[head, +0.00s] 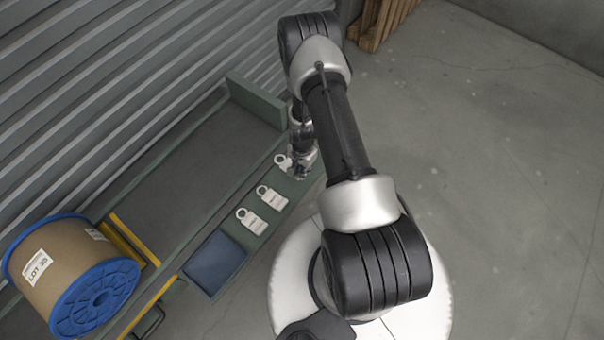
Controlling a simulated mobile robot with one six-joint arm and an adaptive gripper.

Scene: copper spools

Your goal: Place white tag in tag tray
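My gripper (301,173) is low over the far end of the ledge, mostly covered by my own arm. I cannot tell whether its fingers are open or touch the third tag. A flat dark blue tray (215,263), which looks empty, sits at the near end of the ledge.
A green-framed bench (190,165) runs along the corrugated wall. Wooden pieces (385,22) stand at the back. Floor at right is clear.

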